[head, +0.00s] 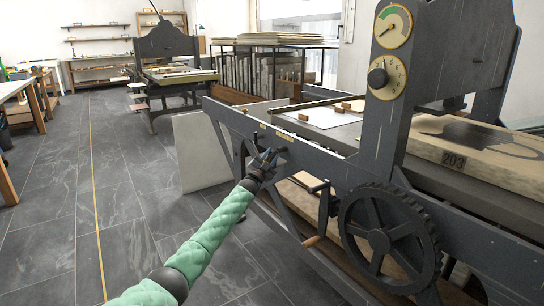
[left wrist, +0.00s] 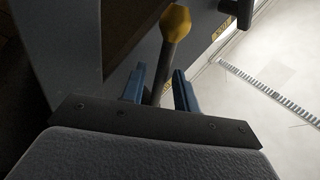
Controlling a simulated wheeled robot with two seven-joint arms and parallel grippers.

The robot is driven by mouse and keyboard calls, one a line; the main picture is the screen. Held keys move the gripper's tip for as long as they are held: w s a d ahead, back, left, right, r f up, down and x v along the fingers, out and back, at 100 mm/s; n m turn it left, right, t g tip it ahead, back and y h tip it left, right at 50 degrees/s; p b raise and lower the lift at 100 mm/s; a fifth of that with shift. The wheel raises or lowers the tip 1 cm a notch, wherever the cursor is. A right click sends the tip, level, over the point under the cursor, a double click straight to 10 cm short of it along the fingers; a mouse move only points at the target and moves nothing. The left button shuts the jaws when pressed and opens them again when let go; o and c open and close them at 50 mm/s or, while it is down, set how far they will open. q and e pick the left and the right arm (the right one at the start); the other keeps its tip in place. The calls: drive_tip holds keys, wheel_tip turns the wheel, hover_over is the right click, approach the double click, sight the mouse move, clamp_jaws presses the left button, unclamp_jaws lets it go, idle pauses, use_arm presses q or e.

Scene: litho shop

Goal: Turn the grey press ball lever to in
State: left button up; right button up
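The grey press (head: 330,150) fills the right side of the head view. My left gripper (head: 266,158) is at its side frame, below the brass label strip. In the left wrist view, the ball lever's yellow ball (left wrist: 175,22) shows beyond the fingertips. Its grey shaft (left wrist: 163,72) runs down between the two blue fingers of my left gripper (left wrist: 158,82). The fingers stand apart, with a gap visible on the left of the shaft; contact on the right is unclear. In the head view the lever is too small and hidden to make out. My right gripper is not in view.
A spoked handwheel (head: 385,240) and a round dial (head: 393,27) are on the press. A stone marked 203 (head: 480,150) lies on its bed. A dark knob (left wrist: 236,10) is near the lever. Floor on the left is clear.

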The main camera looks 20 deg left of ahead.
use_arm(q)
drive_tip(key=p+v, duration=0.1)
drive_tip(key=v, duration=0.6)
drive_tip(key=shift+p, duration=0.35)
